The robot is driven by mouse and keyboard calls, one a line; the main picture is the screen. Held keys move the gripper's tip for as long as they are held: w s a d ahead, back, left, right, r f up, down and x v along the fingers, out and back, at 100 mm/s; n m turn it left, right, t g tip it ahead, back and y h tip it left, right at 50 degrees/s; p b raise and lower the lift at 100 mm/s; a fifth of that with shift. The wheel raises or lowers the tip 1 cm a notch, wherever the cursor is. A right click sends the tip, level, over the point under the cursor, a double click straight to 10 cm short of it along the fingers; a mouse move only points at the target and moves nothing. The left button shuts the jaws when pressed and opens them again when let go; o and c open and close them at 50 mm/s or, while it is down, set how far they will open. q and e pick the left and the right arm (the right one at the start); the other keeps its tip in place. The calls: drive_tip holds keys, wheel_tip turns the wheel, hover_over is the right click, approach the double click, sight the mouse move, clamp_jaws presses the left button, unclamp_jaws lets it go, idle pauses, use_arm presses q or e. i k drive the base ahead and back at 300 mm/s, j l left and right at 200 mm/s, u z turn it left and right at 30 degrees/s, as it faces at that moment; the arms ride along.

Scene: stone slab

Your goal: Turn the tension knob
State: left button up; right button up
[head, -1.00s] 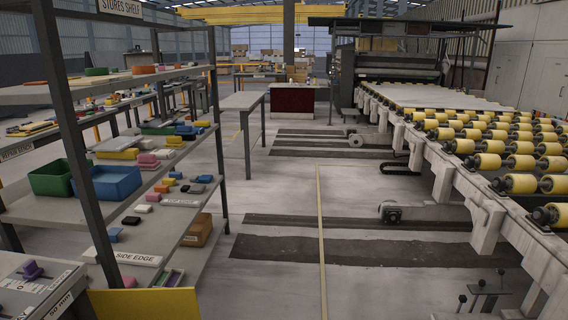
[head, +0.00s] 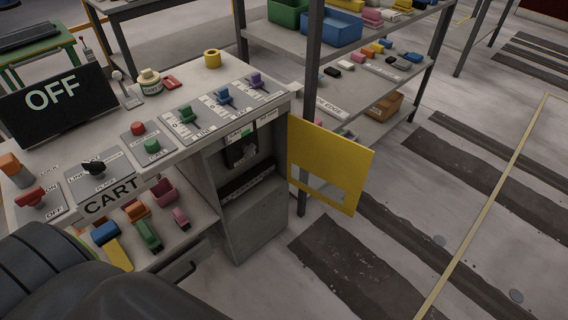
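No label that I can read says tension, so I cannot tell which control is the tension knob. On the grey cart (head: 215,85) are a black knob (head: 93,168) on a plate marked LINE and PLACE, and a red knob (head: 33,197) on a plate marked ON and OFF. Green (head: 187,116), blue (head: 224,97) and purple (head: 256,80) handles stand on scaled plates at the cart's right. A dark fitting (head: 240,153) sits in the open recess in the cart's front; its details are too small to tell. Neither of my grippers is in view.
A black screen (head: 56,98) reads OFF. A yellow panel (head: 330,165) sticks out at the cart's right. Coloured blocks lie on the cart's lower shelf (head: 195,222). A storage rack (head: 395,95) stands behind. The floor at right is open.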

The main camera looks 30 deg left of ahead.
sight(247, 150)
drive_tip(key=i+u, duration=0.1)
drive_tip(key=u, duration=0.35)
drive_tip(key=l+u, duration=0.1)
drive_tip(key=u, duration=0.4)
drive_tip(key=i+l+u, duration=0.1)
drive_tip(key=u, duration=0.35)
drive_tip(key=l+u, duration=0.15)
drive_tip(key=u, duration=0.3)
drive_tip(key=i+l+u, duration=0.1)
drive_tip(key=l+u, duration=0.4)
drive_tip(key=l, duration=0.25)
drive_tip(key=l+u, duration=0.45)
drive_tip(key=l, duration=0.35)
drive_tip(key=k+l+u, duration=0.2)
drive_tip(key=l+u, duration=0.3)
drive_tip(key=l, duration=0.2)
drive_tip(key=k+l, duration=0.1)
drive_tip(key=l, duration=0.25)
drive_tip(key=k+l, duration=0.1)
drive_tip(key=l, duration=0.25)
drive_tip(key=k+l, duration=0.1)
drive_tip(key=l, duration=0.25)
drive_tip(key=k+l, duration=0.15)
drive_tip(key=l, duration=0.2)
drive_tip(key=k+l, duration=0.1)
drive_tip(key=l, duration=0.25)
